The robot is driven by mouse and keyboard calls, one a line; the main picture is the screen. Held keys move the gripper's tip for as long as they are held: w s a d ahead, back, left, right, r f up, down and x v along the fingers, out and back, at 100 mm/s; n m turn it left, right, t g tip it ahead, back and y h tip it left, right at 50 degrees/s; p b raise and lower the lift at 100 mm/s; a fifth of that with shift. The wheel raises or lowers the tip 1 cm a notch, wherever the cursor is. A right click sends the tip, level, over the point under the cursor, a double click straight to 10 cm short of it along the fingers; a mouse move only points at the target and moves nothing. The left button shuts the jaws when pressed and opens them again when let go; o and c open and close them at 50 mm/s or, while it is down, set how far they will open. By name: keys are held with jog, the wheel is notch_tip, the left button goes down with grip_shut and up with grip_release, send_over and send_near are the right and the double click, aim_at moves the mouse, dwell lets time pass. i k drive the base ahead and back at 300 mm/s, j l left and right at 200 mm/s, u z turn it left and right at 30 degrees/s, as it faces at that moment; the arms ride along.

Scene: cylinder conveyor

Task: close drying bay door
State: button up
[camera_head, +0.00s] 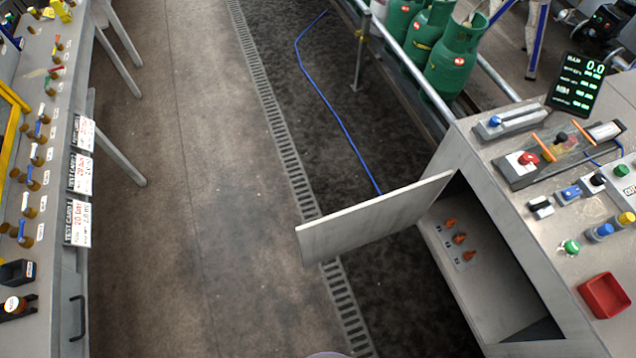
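The grey bay door (370,222) stands swung open from the cabinet (545,235) at the right. It is hinged near the far side of the opening and juts left over the drain grate. The bay opening (500,265) is dark inside, with several orange-brown fittings (459,239) on a pale strip within. The door's handle, if any, does not show from here. My gripper is not in view, so its state cannot be seen.
A long bench (75,150) with test cards and valves runs along the left. Green gas cylinders (455,55) stand at the back behind a rail. A blue hose (335,105) lies on the floor. The concrete aisle (200,190) between is clear.

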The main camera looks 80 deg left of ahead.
aim_at(325, 237)
jog(key=k+j, duration=0.15)
jog(key=j, duration=0.2)
jog(key=k+j+u, duration=0.15)
jog(key=j, duration=0.25)
jog(key=k+j, duration=0.15)
jog(key=j, duration=0.25)
jog(key=k+j+u, duration=0.15)
jog(key=j, duration=0.2)
jog(key=k+j, duration=0.15)
jog(key=j, duration=0.25)
jog(key=k+j+u, duration=0.1)
jog(key=j, duration=0.3)
jog(key=k+j, duration=0.15)
jog(key=k, duration=0.4)
